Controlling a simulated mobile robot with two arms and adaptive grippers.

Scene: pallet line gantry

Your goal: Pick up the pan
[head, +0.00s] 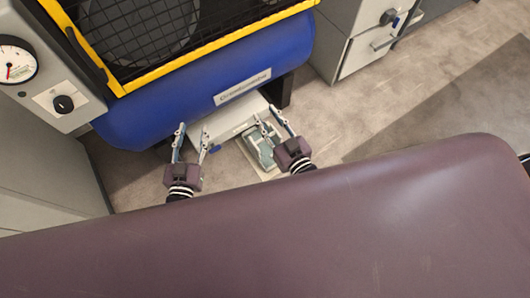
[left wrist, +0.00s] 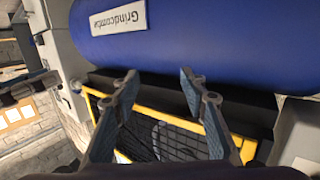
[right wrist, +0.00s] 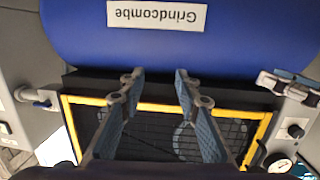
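A shallow grey-green tray-like thing (head: 260,148), which may be the pan, lies low by the floor below the blue tank. It sits on or beside a pale flat piece, and my right gripper partly covers it. My left gripper (head: 191,136) is open and empty, left of it, in front of the tank; its spread fingers show in the left wrist view (left wrist: 158,78). My right gripper (head: 270,124) is open and appears over the tray's right side; its parted fingers show empty in the right wrist view (right wrist: 159,76). I cannot tell whether it touches the tray.
The blue tank (head: 180,105) with a yellow-framed mesh guard (head: 215,42) stands above. A pale grey plate (head: 232,122) juts out under it. A gauge panel (head: 45,85) is at left, grey cabinets (head: 350,50) at right. Concrete floor (head: 320,120) is clear to the right.

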